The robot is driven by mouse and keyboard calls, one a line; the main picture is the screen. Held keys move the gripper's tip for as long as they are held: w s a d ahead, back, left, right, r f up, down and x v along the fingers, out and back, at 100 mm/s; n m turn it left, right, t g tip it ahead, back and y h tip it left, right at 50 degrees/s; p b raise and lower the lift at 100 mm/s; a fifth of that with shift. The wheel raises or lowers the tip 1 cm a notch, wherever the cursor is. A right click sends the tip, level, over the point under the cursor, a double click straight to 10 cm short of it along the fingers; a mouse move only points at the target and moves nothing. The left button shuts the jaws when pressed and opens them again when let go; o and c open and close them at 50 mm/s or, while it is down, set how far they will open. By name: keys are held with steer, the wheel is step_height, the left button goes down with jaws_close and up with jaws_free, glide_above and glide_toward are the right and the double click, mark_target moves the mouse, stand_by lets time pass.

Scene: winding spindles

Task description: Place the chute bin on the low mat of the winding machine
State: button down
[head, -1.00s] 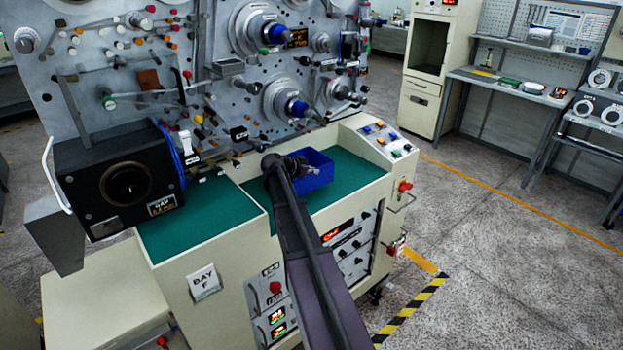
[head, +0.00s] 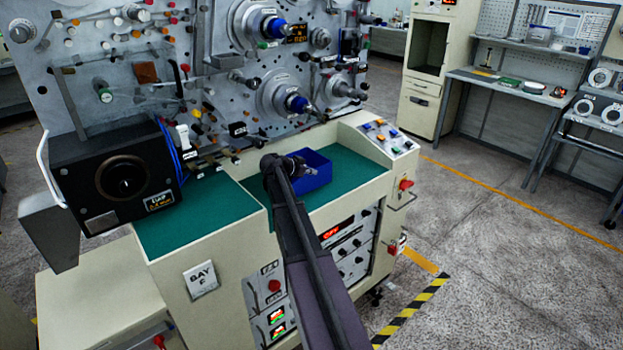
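The blue chute bin (head: 319,173) is an open-topped box at the inner part of the right green mat (head: 352,171) of the winding machine. My arm's wrist covers its left side, and I cannot tell whether it rests on the mat. A second green mat (head: 190,216) lies on the left part of the machine, bare on top. My gripper is hidden behind my wrist, close to the bin's left side. Its fingers do not show, so I cannot tell whether it holds the bin.
The machine's upright panel (head: 215,85) with spindles and pegs stands behind the mats. A black box (head: 85,175) juts out at the left. A sloped button console (head: 385,138) bounds the right mat. Open floor (head: 500,260) lies to the right.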

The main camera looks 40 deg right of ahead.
steer(key=shift+f, duration=0.4)
steer(key=shift+f+b, duration=0.1)
steer(key=shift+b, duration=0.2)
steer(key=c, duration=1.3)
jaws_free()
steer(key=o, duration=0.5)
steer(key=shift+r, duration=0.2)
steer(key=shift+a+r+p, duration=0.15)
steer(key=shift+a+p, duration=0.1)
steer(key=shift+p, duration=0.1)
steer(key=p+v, duration=0.5)
steer(key=v, duration=0.6)
steer(key=shift+a, duration=0.2)
steer(key=shift+s, duration=0.1)
